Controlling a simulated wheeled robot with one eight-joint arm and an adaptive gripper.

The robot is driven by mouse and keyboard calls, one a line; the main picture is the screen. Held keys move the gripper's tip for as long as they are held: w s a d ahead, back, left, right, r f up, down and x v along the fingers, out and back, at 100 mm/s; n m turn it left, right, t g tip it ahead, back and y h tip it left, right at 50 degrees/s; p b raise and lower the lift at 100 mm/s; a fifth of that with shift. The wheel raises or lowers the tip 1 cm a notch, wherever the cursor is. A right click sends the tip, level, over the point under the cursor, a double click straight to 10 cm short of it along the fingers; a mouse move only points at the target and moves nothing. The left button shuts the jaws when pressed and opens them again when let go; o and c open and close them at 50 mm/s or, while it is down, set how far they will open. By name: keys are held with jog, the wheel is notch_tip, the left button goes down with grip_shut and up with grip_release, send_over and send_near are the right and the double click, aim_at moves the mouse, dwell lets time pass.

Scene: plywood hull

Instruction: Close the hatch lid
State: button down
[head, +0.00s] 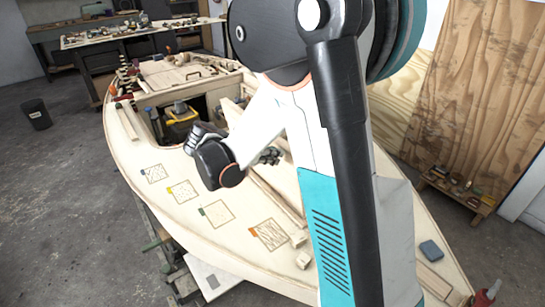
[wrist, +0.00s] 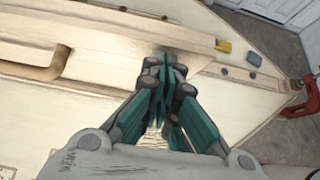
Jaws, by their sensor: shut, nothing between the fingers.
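My gripper (head: 270,156) is over the middle of the pale plywood hull (head: 145,205) in the head view, partly hidden by my arm. In the wrist view my gripper (wrist: 165,75) has its teal fingers together and empty, with the tips over or against a long pale wooden piece (wrist: 130,35). I cannot tell whether they touch. A wooden rail with a rounded cutout (wrist: 55,65) lies left of the fingertips. I cannot tell for sure which piece is the hatch lid; my arm hides much of the deck behind it.
A red clamp (wrist: 300,97) grips the hull edge.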

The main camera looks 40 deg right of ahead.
jog(key=shift+d+r, duration=0.25)
jog(key=shift+d, duration=0.25)
jog(key=d+f+y+p, duration=0.3)
jog(key=d+y, duration=0.6)
jog(key=d, duration=1.4)
jog(key=w+d+f+y+b, duration=0.1)
jog(key=d+f+b, duration=0.6)
jog(key=d+f, duration=0.9)
jog(key=shift+w+f+y, duration=0.15)
jog(key=shift+f+y, duration=0.35)
jog(key=shift+f, duration=1.5)
jog(key=shift+r, duration=0.1)
